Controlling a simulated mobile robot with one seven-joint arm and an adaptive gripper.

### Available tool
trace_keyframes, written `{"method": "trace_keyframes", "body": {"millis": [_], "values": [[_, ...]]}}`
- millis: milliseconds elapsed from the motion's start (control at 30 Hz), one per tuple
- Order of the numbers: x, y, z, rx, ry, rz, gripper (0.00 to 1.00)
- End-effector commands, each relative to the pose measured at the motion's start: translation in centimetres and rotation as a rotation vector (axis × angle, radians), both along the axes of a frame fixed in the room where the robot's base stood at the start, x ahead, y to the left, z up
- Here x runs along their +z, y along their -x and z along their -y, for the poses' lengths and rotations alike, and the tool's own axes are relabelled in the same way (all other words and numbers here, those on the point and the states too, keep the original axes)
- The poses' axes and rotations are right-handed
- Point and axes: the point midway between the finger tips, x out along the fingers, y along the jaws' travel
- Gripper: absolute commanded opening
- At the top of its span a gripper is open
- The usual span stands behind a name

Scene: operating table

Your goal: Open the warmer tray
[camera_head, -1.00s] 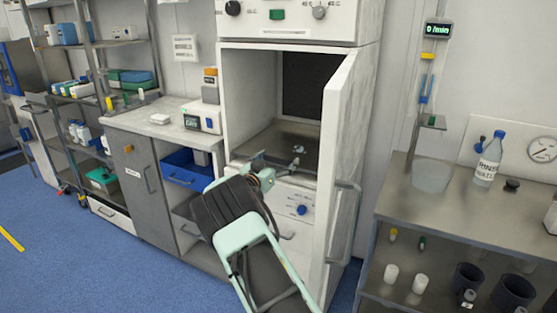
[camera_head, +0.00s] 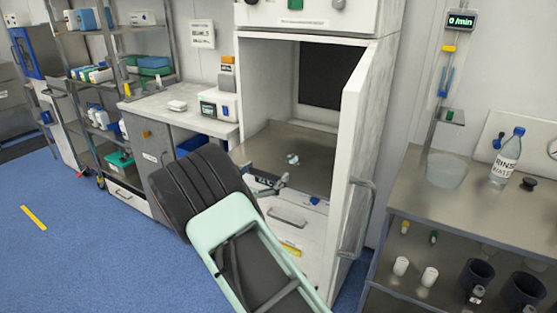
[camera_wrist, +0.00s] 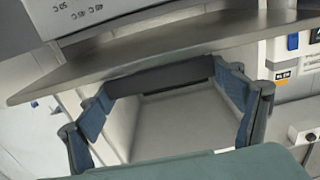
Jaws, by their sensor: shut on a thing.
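The warmer is a white cabinet with its door (camera_head: 360,150) standing open to the right. The metal warmer tray (camera_head: 310,155) sticks out of the opening, with small light items on it. My gripper (camera_head: 275,186) is at the tray's front edge, left of its middle, partly hidden by my own arm. In the wrist view the tray (camera_wrist: 190,52) crosses the upper part. Below it, the blue-padded fingers of my gripper (camera_wrist: 163,85) stand either side of a dark bar. I am shut on the tray's front, probably its handle; the exact contact is not clear.
A drawer with a bar handle (camera_head: 287,218) lies below the tray. A counter (camera_head: 160,115) with a white device (camera_head: 218,104) is to the left. A steel bench (camera_head: 440,195) with a bottle (camera_head: 507,157) is to the right. Open blue floor (camera_head: 90,240) lies at left.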

Motion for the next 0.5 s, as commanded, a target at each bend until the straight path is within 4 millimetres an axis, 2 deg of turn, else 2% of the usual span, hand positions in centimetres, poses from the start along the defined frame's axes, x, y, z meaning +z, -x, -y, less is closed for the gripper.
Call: {"method": "trace_keyframes", "body": {"millis": [100, 200, 500], "values": [[0.1, 1.9, -1.5, 0.003, 0.000, -0.001, 0.42], [0.1, 3.0, -2.2, 0.001, 0.000, -0.001, 0.42], [0.0, 4.2, -3.0, -0.001, 0.000, 0.000, 0.42]]}}
